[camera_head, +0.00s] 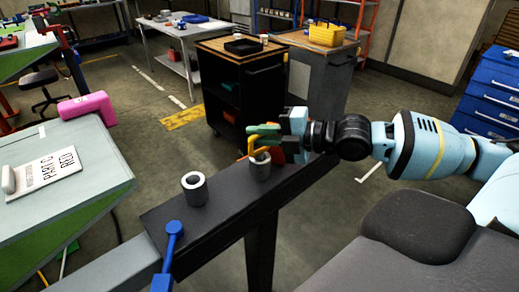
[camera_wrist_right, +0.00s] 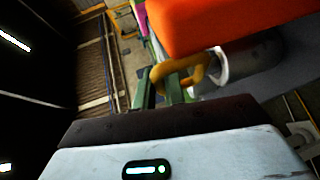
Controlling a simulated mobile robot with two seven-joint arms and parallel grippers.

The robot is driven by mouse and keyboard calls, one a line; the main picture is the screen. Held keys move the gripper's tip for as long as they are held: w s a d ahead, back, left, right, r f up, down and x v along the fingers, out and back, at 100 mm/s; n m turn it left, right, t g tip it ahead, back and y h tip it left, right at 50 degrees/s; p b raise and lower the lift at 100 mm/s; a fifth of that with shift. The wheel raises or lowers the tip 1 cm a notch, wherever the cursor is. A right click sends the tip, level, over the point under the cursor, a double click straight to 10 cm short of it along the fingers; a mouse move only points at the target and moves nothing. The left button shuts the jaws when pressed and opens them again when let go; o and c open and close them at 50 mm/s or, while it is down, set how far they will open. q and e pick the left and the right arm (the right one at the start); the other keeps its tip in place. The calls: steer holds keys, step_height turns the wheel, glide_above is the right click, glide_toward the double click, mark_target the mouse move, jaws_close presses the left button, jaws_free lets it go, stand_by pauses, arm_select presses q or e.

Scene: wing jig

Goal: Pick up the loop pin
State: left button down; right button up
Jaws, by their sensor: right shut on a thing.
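The loop pin (camera_head: 254,148) shows as a yellow loop at the right grey bushing (camera_head: 260,168) on the dark beam. My right gripper (camera_head: 262,134), with green fingers, is at the loop and shut on it. In the right wrist view the yellow loop (camera_wrist_right: 192,76) lies at the green fingers, beside the pale rim of a bushing (camera_wrist_right: 222,66). The loop pin's lower end is hidden, so I cannot tell how deep it sits. My left gripper is not in view.
A second, empty-looking bushing (camera_head: 194,186) stands to the left on the beam (camera_head: 215,212). An orange block (camera_wrist_right: 215,22) is close above the fingers in the wrist view. A blue handle (camera_head: 172,232) stands at the beam's near side. A pale table (camera_head: 85,190) is at left.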

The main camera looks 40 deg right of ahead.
jaws_close()
steer(key=shift+r, duration=0.15)
